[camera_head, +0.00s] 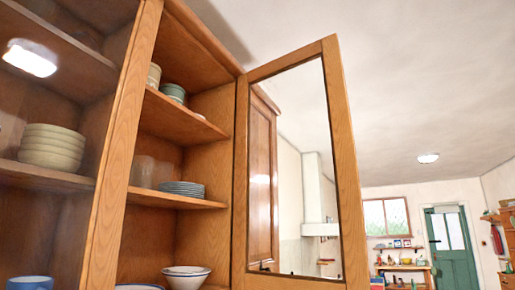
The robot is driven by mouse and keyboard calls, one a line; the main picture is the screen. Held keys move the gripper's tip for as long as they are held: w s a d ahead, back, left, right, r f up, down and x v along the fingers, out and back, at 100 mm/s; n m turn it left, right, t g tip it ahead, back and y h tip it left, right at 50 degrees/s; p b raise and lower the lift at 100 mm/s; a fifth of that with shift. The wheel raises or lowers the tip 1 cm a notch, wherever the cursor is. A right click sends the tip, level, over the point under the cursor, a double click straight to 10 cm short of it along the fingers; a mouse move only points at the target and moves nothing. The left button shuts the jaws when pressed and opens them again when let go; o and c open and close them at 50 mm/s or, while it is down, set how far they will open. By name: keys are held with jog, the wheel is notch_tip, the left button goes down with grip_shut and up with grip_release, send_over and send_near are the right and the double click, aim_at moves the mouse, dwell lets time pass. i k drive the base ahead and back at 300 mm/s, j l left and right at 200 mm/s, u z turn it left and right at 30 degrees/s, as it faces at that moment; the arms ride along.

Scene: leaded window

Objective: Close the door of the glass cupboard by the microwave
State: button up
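A wooden cupboard with glass doors fills the left of the head view. Its right door (338,132), a wooden frame around a clear pane, stands open and swung out to the right of the cupboard opening. Its left door (121,140) appears shut, with shelves of dishes seen through the glass. Behind the open door are shelves (172,113) with cups, glasses, a stack of plates (182,187) and bowls (186,276). The microwave does not show. My gripper is not in view.
A solid wooden cupboard door (262,180) and a pale range hood (316,195) show beyond the open door, partly through its glass. Far off at right are a green door (453,245), a window (386,216) and shelves. The air right of the open door looks clear.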

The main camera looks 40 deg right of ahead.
aim_at(353, 249)
jog(key=l+u, duration=0.3)
jog(key=l, duration=0.2)
jog(key=l+u, duration=0.35)
jog(key=l, duration=0.15)
jog(key=k+l+u, duration=0.3)
jog(key=l, duration=0.15)
jog(key=i, duration=0.1)
